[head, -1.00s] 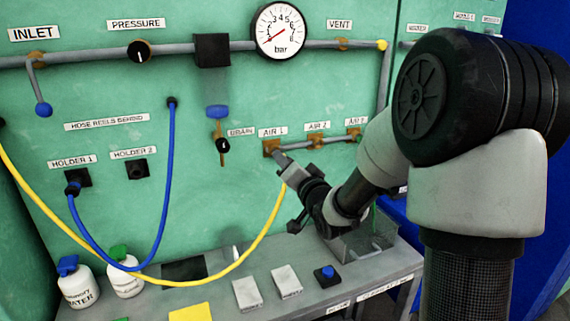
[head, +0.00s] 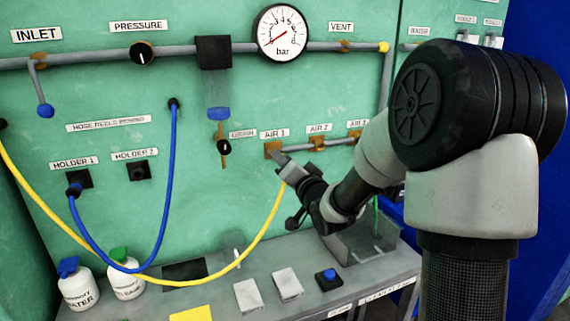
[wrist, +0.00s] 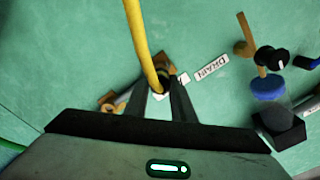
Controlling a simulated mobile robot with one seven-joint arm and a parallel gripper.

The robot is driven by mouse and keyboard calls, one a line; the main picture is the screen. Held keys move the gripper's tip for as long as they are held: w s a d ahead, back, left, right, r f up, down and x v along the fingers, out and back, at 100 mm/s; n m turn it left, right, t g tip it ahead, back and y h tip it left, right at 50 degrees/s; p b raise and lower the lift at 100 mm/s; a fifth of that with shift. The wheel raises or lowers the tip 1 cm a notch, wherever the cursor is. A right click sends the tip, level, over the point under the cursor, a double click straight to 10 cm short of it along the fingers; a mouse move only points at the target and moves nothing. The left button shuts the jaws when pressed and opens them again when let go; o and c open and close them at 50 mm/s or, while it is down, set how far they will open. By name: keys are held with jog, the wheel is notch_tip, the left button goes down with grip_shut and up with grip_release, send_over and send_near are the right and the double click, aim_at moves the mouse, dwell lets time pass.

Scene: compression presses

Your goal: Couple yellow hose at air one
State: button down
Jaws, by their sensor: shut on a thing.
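The yellow hose (head: 262,232) hangs in a long loop from the left edge up to my gripper (head: 283,166). My gripper is shut on the hose's end, just in front of the brass AIR 1 outlet (head: 272,150), below the AIR 1 label (head: 274,134). In the wrist view the yellow hose (wrist: 141,40) runs down to a dark end between my fingers (wrist: 165,90), with the brass block (wrist: 168,63) right behind it. The fingers hide the joint, so I cannot tell whether the hose end is seated in the outlet.
The AIR 2 outlet (head: 318,145) is close on the right. The drain valve (head: 222,147) is on the left. A blue hose (head: 169,190) loops to HOLDER 1 (head: 78,179); HOLDER 2 (head: 138,171) is empty. A grey bench (head: 218,290) with bottles and blocks lies below.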

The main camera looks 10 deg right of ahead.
jog(key=shift+w+a, duration=0.2)
jog(key=shift+w, duration=0.6)
jog(key=c, duration=1.4)
grip_release()
jog(key=shift+c, duration=0.2)
